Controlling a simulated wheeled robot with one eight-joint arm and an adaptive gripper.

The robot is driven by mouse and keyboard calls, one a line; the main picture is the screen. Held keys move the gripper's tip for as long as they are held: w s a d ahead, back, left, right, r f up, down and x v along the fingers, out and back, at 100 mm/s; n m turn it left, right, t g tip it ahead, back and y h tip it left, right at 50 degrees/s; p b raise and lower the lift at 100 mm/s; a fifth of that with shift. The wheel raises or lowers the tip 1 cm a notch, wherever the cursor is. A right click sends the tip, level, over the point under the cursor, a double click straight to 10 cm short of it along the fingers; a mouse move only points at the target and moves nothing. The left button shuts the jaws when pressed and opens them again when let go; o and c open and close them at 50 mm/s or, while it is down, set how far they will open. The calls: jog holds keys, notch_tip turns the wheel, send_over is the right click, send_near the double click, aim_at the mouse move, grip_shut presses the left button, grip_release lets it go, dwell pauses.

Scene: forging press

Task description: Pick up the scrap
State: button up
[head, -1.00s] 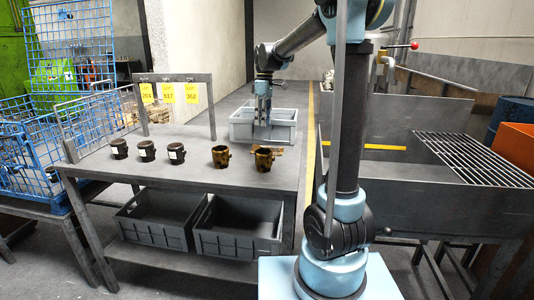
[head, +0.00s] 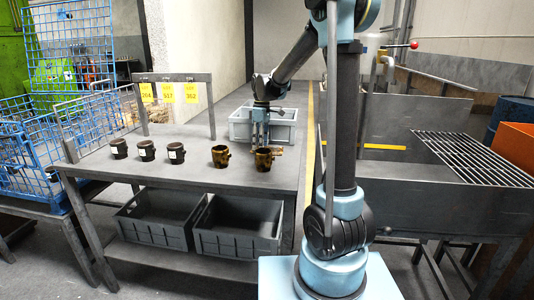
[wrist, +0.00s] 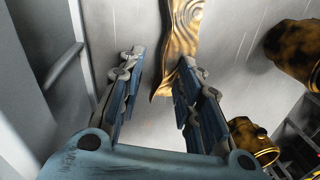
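The scrap (wrist: 180,40) is a flat, wavy gold-brown strip lying on the grey table in the wrist view. In the head view only a small part of the scrap (head: 278,151) shows, beside and behind the right brown cup-shaped part. My gripper (wrist: 163,72) is open, its two blue-grey fingers apart and empty. The near end of the scrap lies between the fingertips in the picture, closer to the right finger. I cannot tell whether it touches. In the head view my gripper (head: 260,142) points down just behind the right brown part, which partly hides the fingertips.
Two brown-gold parts (head: 220,156) (head: 264,160) and several dark labelled parts (head: 147,151) stand along the table (head: 200,180). A grey bin (head: 285,128) stands behind my gripper. A signpost frame with yellow tags (head: 167,92) is at left.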

jog(key=shift+c, duration=0.4)
grip_shut()
